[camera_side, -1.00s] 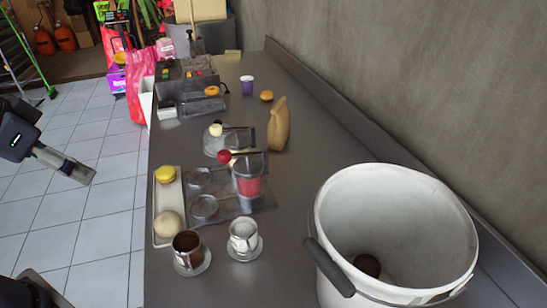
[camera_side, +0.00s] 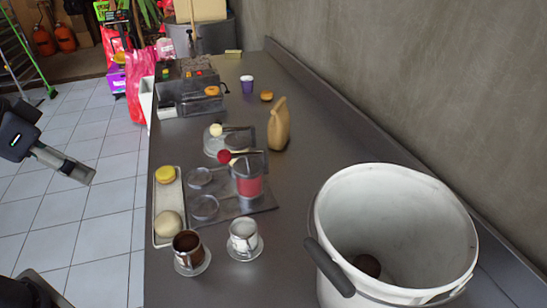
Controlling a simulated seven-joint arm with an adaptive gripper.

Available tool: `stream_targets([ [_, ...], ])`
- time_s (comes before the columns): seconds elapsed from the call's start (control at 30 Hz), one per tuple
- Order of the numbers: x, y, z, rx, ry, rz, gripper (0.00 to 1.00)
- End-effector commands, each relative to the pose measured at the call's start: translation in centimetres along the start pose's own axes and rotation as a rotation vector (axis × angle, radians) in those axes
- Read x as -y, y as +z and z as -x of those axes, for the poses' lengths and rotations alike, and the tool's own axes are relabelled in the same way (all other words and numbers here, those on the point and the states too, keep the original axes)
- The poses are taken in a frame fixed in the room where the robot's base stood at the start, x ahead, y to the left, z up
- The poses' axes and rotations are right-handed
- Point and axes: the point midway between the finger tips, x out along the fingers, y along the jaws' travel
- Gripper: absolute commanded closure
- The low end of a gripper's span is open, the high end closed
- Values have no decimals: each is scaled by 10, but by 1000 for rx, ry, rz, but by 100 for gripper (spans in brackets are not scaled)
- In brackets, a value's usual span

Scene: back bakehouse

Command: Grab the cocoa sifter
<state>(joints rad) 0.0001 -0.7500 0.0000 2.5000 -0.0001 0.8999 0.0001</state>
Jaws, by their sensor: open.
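A metal cup with a dark brown top (camera_side: 187,250), which looks like the cocoa sifter, stands upright on a small saucer (camera_side: 199,269) near the front left edge of the counter. A similar cup with a pale top (camera_side: 243,234) stands on its own saucer just to its right. My gripper (camera_side: 77,171) is at the left, over the tiled floor and off the counter. It is open and empty, apart from the cups, and only partly shown.
A pale tray (camera_side: 161,210) with a yellow-topped bun and a round bun lies behind the cocoa cup. A dark board (camera_side: 230,205) holds glass dishes and a red-filled jar. A large white bucket (camera_side: 420,225) fills the front right.

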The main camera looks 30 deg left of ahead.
Motion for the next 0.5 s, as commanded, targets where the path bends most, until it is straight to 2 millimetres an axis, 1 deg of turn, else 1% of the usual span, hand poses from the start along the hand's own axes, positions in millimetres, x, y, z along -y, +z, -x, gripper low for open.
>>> stream_targets([
  [0.33, 0, 0, 0, 0, 0, 6, 13],
  [0.43, 0, 1, 0, 4, 0, 60, 13],
  [0.5, 0, -3, 4, 1, 0, 136, 13],
])
